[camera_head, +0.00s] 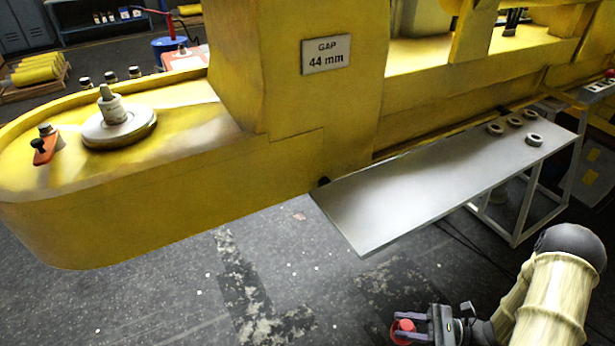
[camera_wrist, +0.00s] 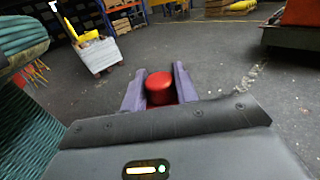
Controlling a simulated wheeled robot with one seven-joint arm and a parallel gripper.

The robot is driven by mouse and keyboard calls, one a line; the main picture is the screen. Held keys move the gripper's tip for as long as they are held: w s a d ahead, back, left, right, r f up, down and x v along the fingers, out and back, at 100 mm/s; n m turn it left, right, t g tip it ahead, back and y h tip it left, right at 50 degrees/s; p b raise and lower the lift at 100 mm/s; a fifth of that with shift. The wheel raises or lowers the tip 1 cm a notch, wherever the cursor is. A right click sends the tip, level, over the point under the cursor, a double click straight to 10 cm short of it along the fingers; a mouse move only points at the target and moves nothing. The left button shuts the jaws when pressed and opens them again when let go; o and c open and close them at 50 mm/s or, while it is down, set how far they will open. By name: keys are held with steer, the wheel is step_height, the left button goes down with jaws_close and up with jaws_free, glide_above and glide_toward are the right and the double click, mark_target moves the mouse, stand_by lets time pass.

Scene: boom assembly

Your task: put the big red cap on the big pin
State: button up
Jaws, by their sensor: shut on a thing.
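My gripper (camera_head: 405,326) is at the bottom right of the head view, shut on the big red cap (camera_head: 403,333). In the wrist view the red cap (camera_wrist: 159,86) is a short round cylinder between the two purple-grey fingers. An upright stepped pin (camera_head: 113,108), with a pale collar and a greenish top, stands on a wide round disc (camera_head: 120,127) on the rounded left end of the yellow boom (camera_head: 150,195). It looks like the big pin. The cap is far from it, low over the floor, in front of the shelf.
A grey metal shelf (camera_head: 430,195) juts from the boom, with several dark rings (camera_head: 534,139) at its far right end. An orange-red piece with a dark knob (camera_head: 44,147) sits left of the disc. The boom's upright wall bears a "GAP 44 mm" sign (camera_head: 326,54). Open floor (camera_head: 300,270) lies in front.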

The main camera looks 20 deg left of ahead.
steer(key=w+d+f+m+t+h+b, duration=0.1)
steer(key=w+d+f+m+t+h, duration=0.2)
steer(key=t, duration=1.1)
steer(key=w+d+f+m, duration=0.2)
steer(key=w+d+m, duration=0.3)
steer(key=w+m, duration=0.1)
steer(key=shift+w+d+m, duration=0.3)
steer(key=shift+w+d, duration=0.1)
steer(key=shift+w, duration=0.4)
